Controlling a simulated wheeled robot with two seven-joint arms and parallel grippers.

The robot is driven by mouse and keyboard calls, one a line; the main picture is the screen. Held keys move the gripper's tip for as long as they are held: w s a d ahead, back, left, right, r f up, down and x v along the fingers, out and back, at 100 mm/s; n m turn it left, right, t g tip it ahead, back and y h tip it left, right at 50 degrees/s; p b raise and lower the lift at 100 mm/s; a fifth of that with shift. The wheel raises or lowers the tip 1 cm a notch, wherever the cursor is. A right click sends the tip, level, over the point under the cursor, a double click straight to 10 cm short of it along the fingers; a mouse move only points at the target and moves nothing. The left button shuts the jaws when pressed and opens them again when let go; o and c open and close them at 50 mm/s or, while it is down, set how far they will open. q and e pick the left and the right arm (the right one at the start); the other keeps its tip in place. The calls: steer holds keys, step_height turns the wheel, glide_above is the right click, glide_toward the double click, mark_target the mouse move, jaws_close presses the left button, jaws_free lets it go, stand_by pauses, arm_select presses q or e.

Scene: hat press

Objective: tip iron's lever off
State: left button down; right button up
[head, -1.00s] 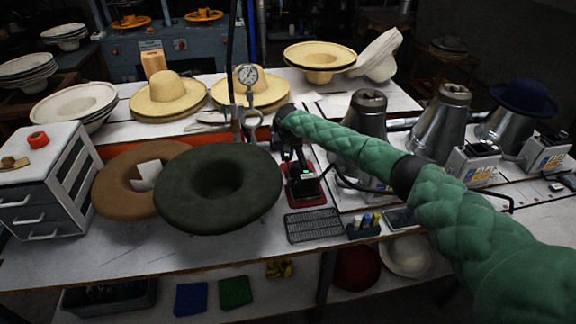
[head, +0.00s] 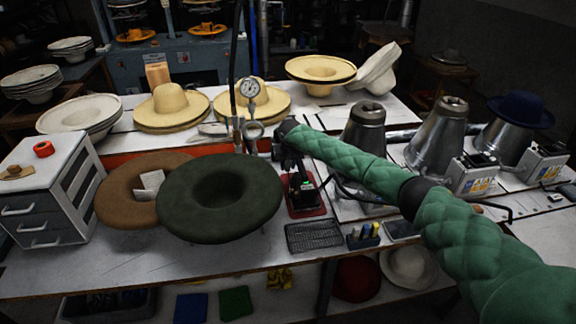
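The iron (head: 305,194) is a small dark device with a lit green spot, standing on a red base (head: 306,211) near the middle of the workbench. My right arm, in a green quilted sleeve, reaches in from the right. My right gripper (head: 291,166) is dark and points down at the iron's upper left side. Its fingers blend into the dark iron, so I cannot tell whether they are open or touching it. The iron's lever cannot be made out. My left gripper is not in view.
A dark green hat (head: 220,197) lies close to the iron's left, over a brown hat (head: 125,194). A black grid mat (head: 314,235) lies in front. Metal cones (head: 437,135) stand to the right. A pressure gauge (head: 250,88) rises behind. A drawer unit (head: 43,200) stands at far left.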

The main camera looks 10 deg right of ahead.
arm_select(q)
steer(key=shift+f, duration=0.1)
